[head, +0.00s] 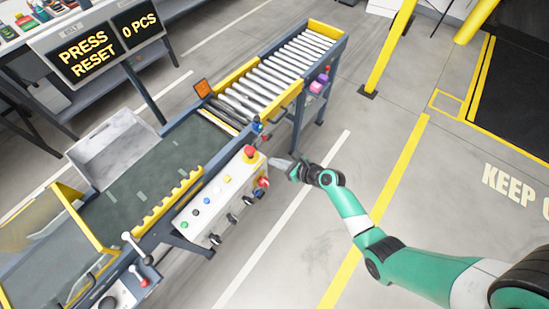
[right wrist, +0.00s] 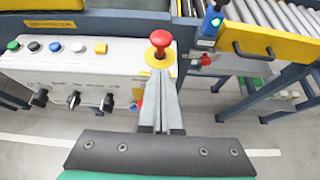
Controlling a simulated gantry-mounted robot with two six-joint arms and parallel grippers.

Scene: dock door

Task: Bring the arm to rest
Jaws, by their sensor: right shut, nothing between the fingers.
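My right gripper (head: 274,161) is shut and empty. It hovers beside the right end of the white control box (head: 217,199). In the right wrist view its closed fingers (right wrist: 160,85) point toward the red mushroom button (right wrist: 160,39) on its yellow base; I cannot tell whether they touch it. The red button also shows in the head view (head: 250,152), just left of the fingertips. My green right arm (head: 350,212) reaches in from the lower right. My left gripper is not in view.
A conveyor with a dark belt (head: 160,165) and rollers (head: 270,75) runs behind the box. Selector knobs (right wrist: 74,100) stick out from its front. A sign (head: 100,45) reads "PRESS RESET" and "0 PCS". A yellow post (head: 390,50) stands at the back. The floor to the right is clear.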

